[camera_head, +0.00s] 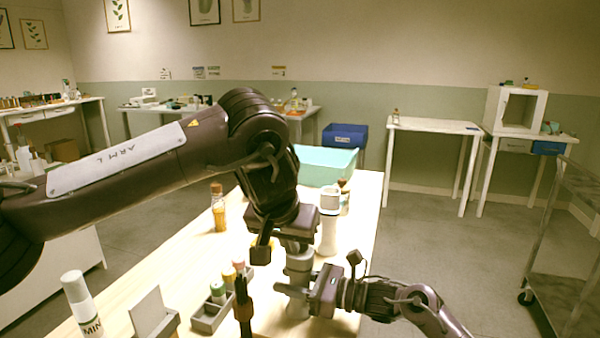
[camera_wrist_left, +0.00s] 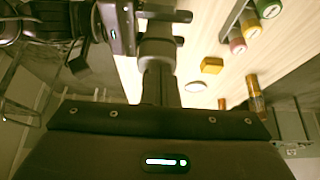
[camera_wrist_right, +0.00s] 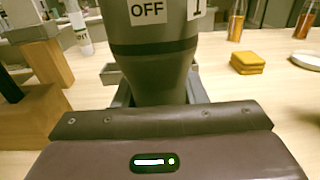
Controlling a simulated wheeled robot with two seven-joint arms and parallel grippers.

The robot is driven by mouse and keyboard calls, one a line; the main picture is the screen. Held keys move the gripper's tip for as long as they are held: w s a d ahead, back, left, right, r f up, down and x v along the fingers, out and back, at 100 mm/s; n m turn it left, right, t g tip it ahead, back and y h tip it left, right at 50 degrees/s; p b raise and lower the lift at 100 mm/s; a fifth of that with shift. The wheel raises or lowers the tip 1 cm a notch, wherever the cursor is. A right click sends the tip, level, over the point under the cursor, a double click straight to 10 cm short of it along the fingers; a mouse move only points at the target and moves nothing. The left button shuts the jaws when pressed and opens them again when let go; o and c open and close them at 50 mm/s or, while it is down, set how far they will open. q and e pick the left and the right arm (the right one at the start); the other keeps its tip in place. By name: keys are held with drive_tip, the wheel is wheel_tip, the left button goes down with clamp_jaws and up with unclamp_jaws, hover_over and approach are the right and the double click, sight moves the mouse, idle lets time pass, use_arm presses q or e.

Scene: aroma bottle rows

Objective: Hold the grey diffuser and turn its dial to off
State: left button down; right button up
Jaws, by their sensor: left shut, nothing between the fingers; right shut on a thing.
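The grey diffuser (camera_head: 299,270) stands upright on the light wooden table, below my left gripper. In the right wrist view its grey body (camera_wrist_right: 152,75) fills the top middle, with an OFF label and part of a 1 label. My right gripper (camera_head: 296,290) is shut on its lower body from the right, one finger on each side. My left gripper (camera_head: 294,246) points down at the diffuser's top from above. Its fingers are shut with nothing between them. In the left wrist view the diffuser (camera_wrist_left: 157,47) lies just past the fingers. The dial's setting cannot be made out.
A white cylindrical device (camera_head: 328,235) stands close behind the diffuser. A grey tray (camera_head: 207,322) with several capped bottles lies to the left. An amber bottle (camera_head: 219,210) and a teal bin (camera_head: 330,166) stand farther back. A yellow sponge stack (camera_wrist_right: 247,62) shows in the right wrist view.

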use_arm(q)
wheel_tip(320, 180, up, 6)
idle(0.5)
use_arm(e)
drive_tip(key=o, duration=1.1)
drive_tip(key=shift+o, duration=0.2)
